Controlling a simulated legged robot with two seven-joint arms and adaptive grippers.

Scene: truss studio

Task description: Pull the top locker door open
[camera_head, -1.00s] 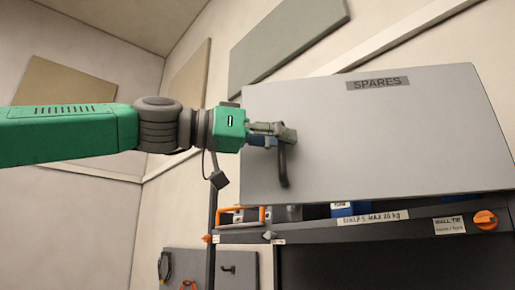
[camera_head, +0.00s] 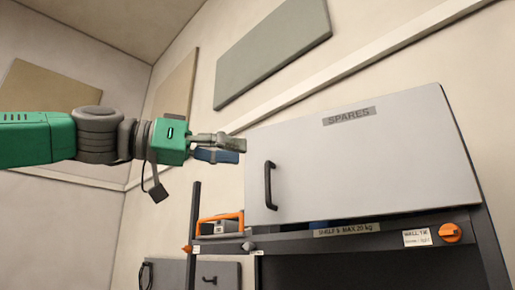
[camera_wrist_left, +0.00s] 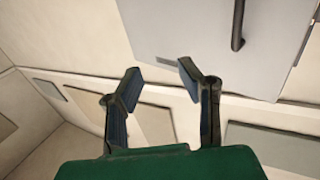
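The top locker door (camera_head: 370,165) is a pale grey panel marked SPARES, with a black bar handle (camera_head: 269,185) near its left edge. The door stands partly open: its left edge is well away from the dark left post, and shelf contents show in the gap. My left gripper (camera_head: 240,150) is off the handle, up and to its left. In the left wrist view its fingers (camera_wrist_left: 158,75) are apart with nothing between them; the door (camera_wrist_left: 190,35) and handle (camera_wrist_left: 238,25) show beyond. My right gripper is not in view.
An orange-handled case (camera_head: 220,223) sits on the shelf left of the door. The dark shelf frame (camera_head: 195,210) carries labels and an orange knob (camera_head: 450,232). Grey wall panels (camera_head: 272,50) hang behind. The space left of the door around my gripper looks clear.

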